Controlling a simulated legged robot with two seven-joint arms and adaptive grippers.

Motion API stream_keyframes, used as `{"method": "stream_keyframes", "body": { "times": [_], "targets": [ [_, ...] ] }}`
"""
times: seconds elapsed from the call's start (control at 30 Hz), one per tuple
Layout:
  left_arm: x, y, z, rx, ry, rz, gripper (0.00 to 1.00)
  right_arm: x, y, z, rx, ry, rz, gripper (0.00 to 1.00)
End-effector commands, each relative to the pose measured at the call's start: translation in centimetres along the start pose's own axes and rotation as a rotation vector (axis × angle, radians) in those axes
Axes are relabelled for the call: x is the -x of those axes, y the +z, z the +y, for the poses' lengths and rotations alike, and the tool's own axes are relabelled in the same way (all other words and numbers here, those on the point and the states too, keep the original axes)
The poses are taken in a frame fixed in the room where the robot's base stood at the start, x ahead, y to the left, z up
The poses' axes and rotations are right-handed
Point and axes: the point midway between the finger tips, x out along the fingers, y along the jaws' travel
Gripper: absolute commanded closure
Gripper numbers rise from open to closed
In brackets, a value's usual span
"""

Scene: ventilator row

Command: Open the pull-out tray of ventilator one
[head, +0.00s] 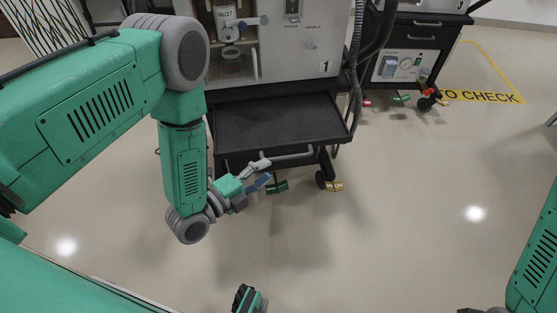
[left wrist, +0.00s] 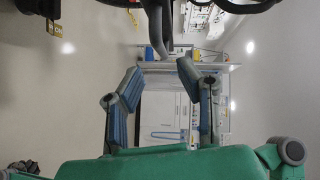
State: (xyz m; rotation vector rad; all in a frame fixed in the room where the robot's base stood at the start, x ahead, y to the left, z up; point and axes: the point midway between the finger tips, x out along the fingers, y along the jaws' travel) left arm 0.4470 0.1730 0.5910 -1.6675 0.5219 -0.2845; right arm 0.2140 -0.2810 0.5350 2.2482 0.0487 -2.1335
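Ventilator one (head: 325,68) is a pale housing on a black cart, marked 1. Its black flat tray (head: 275,120) sticks out in front of the housing, with a grey bar handle (head: 292,155) along its front edge. How far it is pulled out is hard to tell. My left gripper (head: 265,171) is at the handle's left end. In the left wrist view its two blue-padded fingers (left wrist: 160,78) stand apart, with a dark grey bar reaching down near the fingertips. Contact with the handle cannot be made out.
Another ventilator cart (head: 420,38) stands at the back right, beside yellow floor marking (head: 482,97). Dark hoses (head: 357,75) hang at the right side of ventilator one. The floor in front is clear.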

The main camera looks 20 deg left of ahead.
Motion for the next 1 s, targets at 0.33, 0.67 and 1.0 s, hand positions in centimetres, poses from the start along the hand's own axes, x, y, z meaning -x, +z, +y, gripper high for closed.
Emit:
{"method": "stream_keyframes", "body": {
  "times": [0.33, 0.67, 1.0],
  "targets": [
    [3.8, -0.1, 0.1, 0.002, 0.001, 0.002, 0.69, 0.0, 0.0, 0.0, 0.000, 0.000, 0.000, 0.60],
    [3.9, -0.1, 0.0, 0.001, 0.000, 0.002, 0.69, -0.1, -0.2, 0.0, 0.000, 0.000, -0.001, 0.60],
    [4.1, 0.0, 0.4, 0.090, 0.082, -0.025, 0.69, 0.4, -0.2, 0.0, 0.000, 0.000, -0.002, 0.60]
  ]
}}
